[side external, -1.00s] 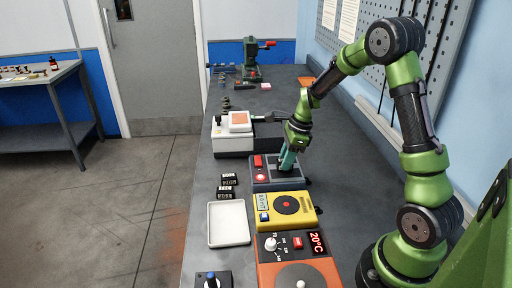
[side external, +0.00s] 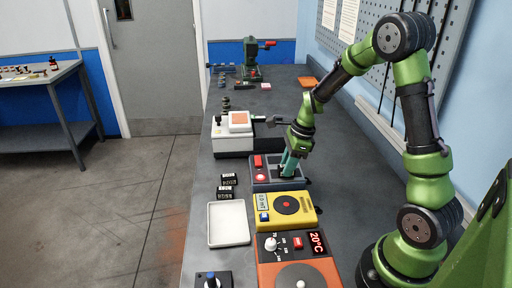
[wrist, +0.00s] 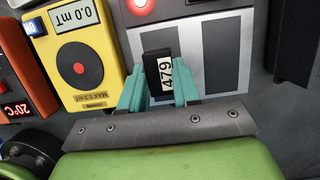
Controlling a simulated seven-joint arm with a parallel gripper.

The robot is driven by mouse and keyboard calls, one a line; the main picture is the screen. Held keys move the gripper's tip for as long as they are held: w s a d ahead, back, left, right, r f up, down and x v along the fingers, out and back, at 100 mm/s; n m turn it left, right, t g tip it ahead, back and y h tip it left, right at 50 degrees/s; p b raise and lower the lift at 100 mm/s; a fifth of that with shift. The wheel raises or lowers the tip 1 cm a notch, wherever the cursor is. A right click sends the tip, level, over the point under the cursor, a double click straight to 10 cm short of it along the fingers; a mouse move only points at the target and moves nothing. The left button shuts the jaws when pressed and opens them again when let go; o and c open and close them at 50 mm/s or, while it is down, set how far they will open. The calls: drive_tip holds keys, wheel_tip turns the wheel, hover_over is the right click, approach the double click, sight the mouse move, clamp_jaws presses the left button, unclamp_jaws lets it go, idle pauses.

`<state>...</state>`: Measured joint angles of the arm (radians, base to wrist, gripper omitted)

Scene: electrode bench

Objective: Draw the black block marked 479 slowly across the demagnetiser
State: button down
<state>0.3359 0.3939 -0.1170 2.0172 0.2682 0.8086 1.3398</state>
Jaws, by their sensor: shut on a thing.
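My gripper (side external: 288,172) has teal fingers shut on the black block marked 479, whose white label faces up in the wrist view (wrist: 158,62). The fingers hold its two sides. The demagnetiser also shows in the side view (side external: 261,188), with a red switch and a glowing red lamp (side external: 260,178). In the side view the block is not clear between the fingers.
A yellow meter (wrist: 85,45) reading 0.0 mT sits beside the demagnetiser. An orange unit (side external: 268,254) showing 20°C is nearer. A white tray (side external: 212,226) and two black labelled blocks (side external: 228,180) lie to the left. A white-topped machine (side external: 228,133) stands beyond.

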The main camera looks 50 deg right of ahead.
drive_tip(key=shift+r, duration=0.15)
drive_tip(key=shift+s+a+r, duration=0.15)
drive_tip(key=shift+a+r, duration=0.05)
drive_tip(key=shift+r, duration=0.9)
drive_tip(key=shift+s+a+r, duration=0.15)
drive_tip(key=shift+r, duration=0.95)
drive_tip(key=shift+r, duration=0.15)
drive_tip(key=shift+r, duration=2.1)
drive_tip(key=shift+a+r, duration=0.1)
